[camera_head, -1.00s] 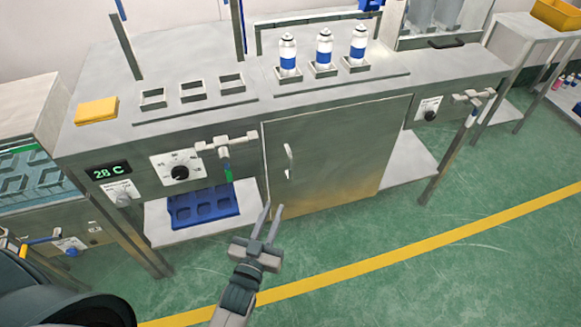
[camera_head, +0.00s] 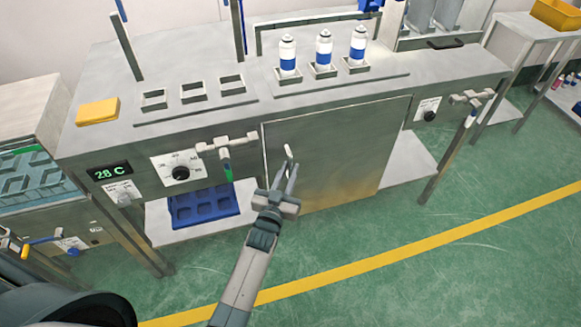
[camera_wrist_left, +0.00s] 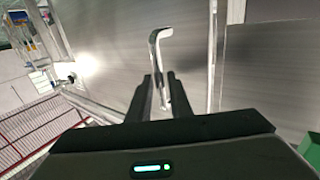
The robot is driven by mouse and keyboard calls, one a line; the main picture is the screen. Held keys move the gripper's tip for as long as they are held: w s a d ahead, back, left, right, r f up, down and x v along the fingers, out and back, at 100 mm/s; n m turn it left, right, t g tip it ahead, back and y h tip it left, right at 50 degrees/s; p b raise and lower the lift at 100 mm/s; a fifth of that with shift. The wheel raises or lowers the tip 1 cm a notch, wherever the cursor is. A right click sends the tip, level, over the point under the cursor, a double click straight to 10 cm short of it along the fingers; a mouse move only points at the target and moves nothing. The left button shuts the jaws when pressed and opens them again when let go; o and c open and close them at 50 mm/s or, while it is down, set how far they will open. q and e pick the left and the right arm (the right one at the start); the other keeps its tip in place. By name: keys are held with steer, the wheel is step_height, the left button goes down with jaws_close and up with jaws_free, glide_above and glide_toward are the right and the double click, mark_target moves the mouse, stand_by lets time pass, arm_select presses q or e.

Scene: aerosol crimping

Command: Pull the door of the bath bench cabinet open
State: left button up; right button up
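The bath bench cabinet door (camera_head: 345,150) is a grey metal panel in the middle of the bench front, and it looks closed. Its pale upright handle (camera_head: 288,152) is near the door's left edge, with the lower part hidden by my gripper. My left gripper (camera_head: 284,172) is open at the handle, pointing up at the door. In the left wrist view the handle (camera_wrist_left: 155,50) runs down between the two parted fingers (camera_wrist_left: 162,88). I cannot tell whether either finger touches it. My right gripper is not in view.
A tap with a green end (camera_head: 225,155) sticks out left of the door. A blue tray (camera_head: 203,205) lies on the low shelf at left. Several white-and-blue cans (camera_head: 324,50) stand on the bench top. The green floor (camera_head: 430,250) before the door is clear.

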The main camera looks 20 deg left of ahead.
arm_select(q)
steer(key=shift+w, duration=0.85)
jaws_close()
